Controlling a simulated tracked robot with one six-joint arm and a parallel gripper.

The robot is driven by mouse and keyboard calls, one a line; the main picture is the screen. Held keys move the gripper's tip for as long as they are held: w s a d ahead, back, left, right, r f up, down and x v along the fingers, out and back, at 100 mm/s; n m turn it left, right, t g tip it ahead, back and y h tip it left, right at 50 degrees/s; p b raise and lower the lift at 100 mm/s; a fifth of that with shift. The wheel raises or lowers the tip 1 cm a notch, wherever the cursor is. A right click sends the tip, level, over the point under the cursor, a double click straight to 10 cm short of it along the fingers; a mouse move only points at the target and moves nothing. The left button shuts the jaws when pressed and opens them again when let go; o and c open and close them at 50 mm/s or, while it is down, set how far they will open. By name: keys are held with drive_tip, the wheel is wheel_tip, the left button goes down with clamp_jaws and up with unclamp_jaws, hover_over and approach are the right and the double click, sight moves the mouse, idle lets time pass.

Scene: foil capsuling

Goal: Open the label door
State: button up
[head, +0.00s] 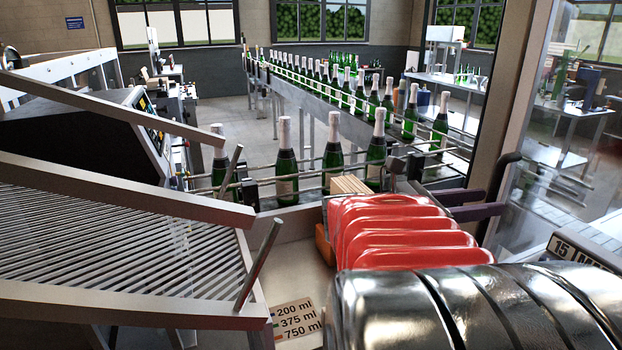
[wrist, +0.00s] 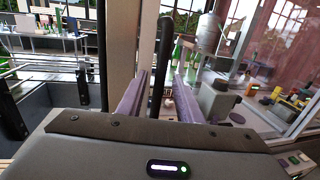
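The label door (head: 575,120) is a tall clear glass panel on the right in the head view. It also fills the right of the wrist view (wrist: 285,115). A black upright bar handle (wrist: 162,65) stands by the frame post at its left edge; the handle also shows in the head view (head: 499,175). My gripper (wrist: 162,92) has its two purple fingers apart, one on each side of the handle. I see no clear contact between fingers and handle. In the head view my gripper (head: 490,202) is at the handle, partly hidden behind my red arm.
Green bottles (head: 375,150) with white tops stand along a conveyor (head: 335,118) behind my arm. A slatted metal rack (head: 110,240) fills the left. A sign (head: 296,318) lists bottle sizes. Benches with equipment show through the glass.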

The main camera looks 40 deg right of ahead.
drive_tip(key=shift+x, duration=1.4)
clamp_jaws()
